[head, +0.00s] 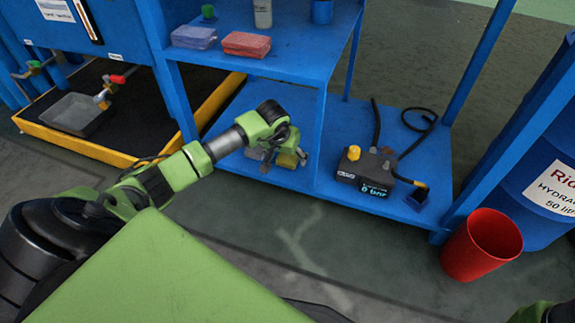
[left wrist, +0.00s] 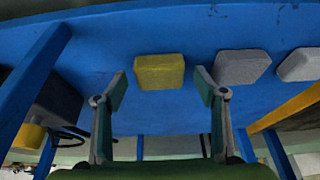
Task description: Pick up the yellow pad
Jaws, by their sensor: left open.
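The yellow pad (left wrist: 160,71) lies on the blue lower shelf; the left wrist view shows it whole, and the head view shows it partly hidden behind my gripper (head: 288,160). My left gripper (left wrist: 161,92) is open, one finger to each side of the pad in the picture. The pad appears beyond the fingertips, with no visible contact. In the head view my left gripper (head: 285,155) reaches in under the upper shelf. My right gripper is not in view; only a bit of my right arm shows at the lower right corner.
Two light grey pads (left wrist: 242,66) (left wrist: 300,64) lie beside the yellow one. A dark box (head: 365,172) with hoses stands right on the lower shelf. A red bin (head: 481,246) stands on the floor.

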